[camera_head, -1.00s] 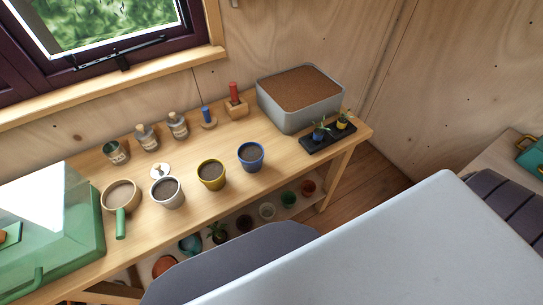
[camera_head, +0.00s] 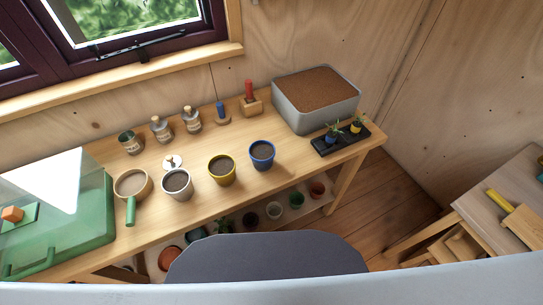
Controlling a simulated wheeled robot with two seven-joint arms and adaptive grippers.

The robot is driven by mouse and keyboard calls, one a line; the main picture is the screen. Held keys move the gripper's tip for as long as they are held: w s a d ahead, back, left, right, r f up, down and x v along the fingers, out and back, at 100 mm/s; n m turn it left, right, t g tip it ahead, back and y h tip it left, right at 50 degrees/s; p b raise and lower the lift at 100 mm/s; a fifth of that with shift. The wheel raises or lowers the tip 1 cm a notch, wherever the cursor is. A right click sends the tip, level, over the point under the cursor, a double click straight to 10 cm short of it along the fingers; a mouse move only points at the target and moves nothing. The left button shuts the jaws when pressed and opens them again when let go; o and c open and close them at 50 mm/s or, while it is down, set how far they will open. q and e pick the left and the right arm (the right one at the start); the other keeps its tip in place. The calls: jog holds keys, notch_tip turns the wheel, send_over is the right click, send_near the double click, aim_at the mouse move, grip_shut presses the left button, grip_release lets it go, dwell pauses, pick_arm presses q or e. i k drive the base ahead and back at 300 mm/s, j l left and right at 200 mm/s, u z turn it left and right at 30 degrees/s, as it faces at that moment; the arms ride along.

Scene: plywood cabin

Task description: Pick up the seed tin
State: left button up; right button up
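A small round tin (camera_head: 131,143) with a pale label and a dark green inside stands at the back left of the wooden bench (camera_head: 241,198). I take it to be the seed tin, but its label is too small to read. Two corked, labelled bottles (camera_head: 161,130) (camera_head: 191,121) stand to its right. Neither of my grippers shows in the head view, and nothing touches the tin.
In front of the tin are a sieve with a green handle (camera_head: 131,208) and white (camera_head: 177,184), yellow (camera_head: 222,170) and blue (camera_head: 262,155) pots. A green clear-lidded box (camera_head: 85,235) is at left, a grey soil tub (camera_head: 318,110) at right. A side table (camera_head: 490,205) stands far right.

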aim_at(128, 139)
jog(key=u, duration=1.25)
